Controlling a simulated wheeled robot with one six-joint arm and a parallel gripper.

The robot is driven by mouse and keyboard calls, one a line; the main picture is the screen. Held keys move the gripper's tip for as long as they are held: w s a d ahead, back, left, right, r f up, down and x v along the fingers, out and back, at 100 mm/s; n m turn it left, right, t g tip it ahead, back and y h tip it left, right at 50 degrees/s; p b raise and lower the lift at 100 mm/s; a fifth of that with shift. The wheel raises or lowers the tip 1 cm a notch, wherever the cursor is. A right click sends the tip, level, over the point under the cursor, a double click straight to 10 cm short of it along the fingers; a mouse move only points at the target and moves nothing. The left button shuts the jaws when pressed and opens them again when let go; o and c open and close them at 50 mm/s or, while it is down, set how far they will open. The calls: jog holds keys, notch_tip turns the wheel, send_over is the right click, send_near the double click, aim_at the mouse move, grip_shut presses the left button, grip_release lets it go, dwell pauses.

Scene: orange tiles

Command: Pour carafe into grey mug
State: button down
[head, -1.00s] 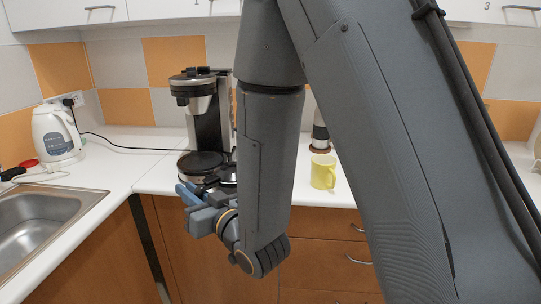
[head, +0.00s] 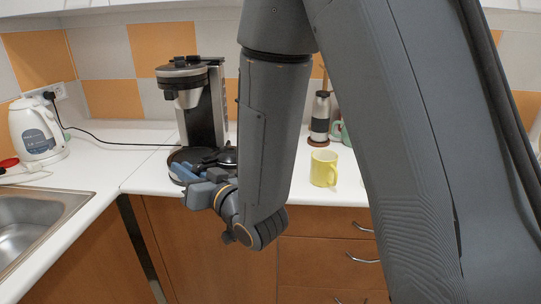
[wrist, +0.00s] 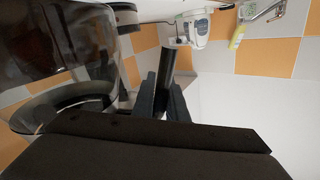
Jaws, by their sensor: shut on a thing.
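My gripper (head: 197,184) is in front of the coffee machine in the head view. In the wrist view its fingers (wrist: 163,99) are shut on the dark handle of the glass carafe (wrist: 55,45). The carafe's clear body fills the left of that view. In the head view only a dark part of the carafe (head: 228,157) shows; my gripper and arm hide the rest. A grey-green mug (head: 345,133) stands farther back on the counter, partly hidden by my arm.
The coffee machine (head: 193,95) stands behind my gripper. A yellow mug (head: 324,168) is near the counter's front edge, with a steel flask (head: 320,118) behind it. A white kettle (head: 37,130) and a sink (head: 35,220) are at left. Counter between machine and kettle is mostly clear.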

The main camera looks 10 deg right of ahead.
jog(key=shift+w+d+r+m+p, duration=0.7)
jog(key=shift+d+r+m+p, duration=0.3)
jog(key=shift+r+p, duration=0.2)
jog(key=shift+w+d+r+m+p, duration=0.65)
jog(key=shift+d+r+m+p, duration=0.35)
jog(key=shift+r, duration=0.2)
jog(key=shift+w+d+r+m+p, duration=0.7)
jog(key=shift+d+r+m+p, duration=0.25)
jog(key=shift+r+p, duration=0.25)
jog(key=shift+w+d+r+m+p, duration=0.35)
jog(key=shift+d+r+m+p, duration=0.2)
jog(key=shift+r+p, duration=0.1)
jog(key=shift+w+d+r+m+p, duration=0.3)
jog(key=shift+d+r+m+p, duration=0.1)
jog(key=shift+r+m+p, duration=0.15)
jog(key=shift+d+r, duration=0.15)
jog(key=shift+w+d+r+m+p, duration=0.15)
jog(key=shift+r+m+p, duration=0.1)
jog(key=shift+p, duration=0.2)
jog(key=shift+f, duration=0.1)
